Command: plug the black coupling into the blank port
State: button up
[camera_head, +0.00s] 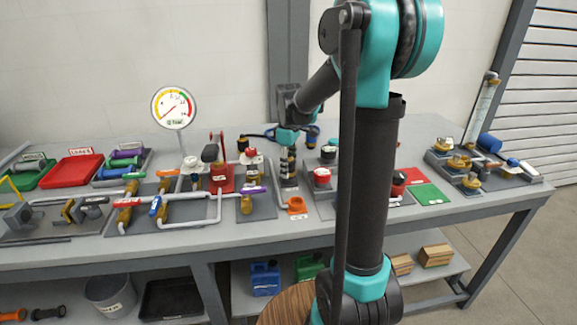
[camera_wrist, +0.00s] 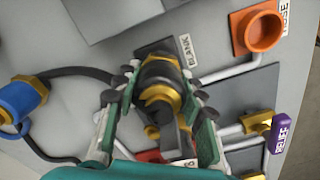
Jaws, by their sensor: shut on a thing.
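My gripper (camera_wrist: 160,88) is shut on the black coupling (camera_wrist: 158,70), which has a dark body with brass-coloured rings and sits between the green fingers in the wrist view. In the head view my gripper (camera_head: 288,138) points down, with the dark and brass coupling (camera_head: 288,158) below it. A BLANK label (camera_wrist: 185,48) lies on the dark plate beside the coupling. The blank port itself is hidden behind the coupling and fingers. I cannot tell whether the coupling is seated in it or held just above.
An orange cup (camera_wrist: 262,32) stands near the BLANK label, also seen in the head view (camera_head: 296,204). A blue and brass coupling (camera_wrist: 22,100) with black hose lies at left. A purple-handled valve (camera_wrist: 278,133) and pipes are close by. A gauge (camera_head: 173,107) stands at the back.

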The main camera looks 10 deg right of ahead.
jog(key=shift+f, duration=0.5)
jog(key=o, duration=1.4)
jog(key=shift+c, duration=0.2)
notch_tip(320, 180, up, 12)
jog(key=shift+s, duration=0.1)
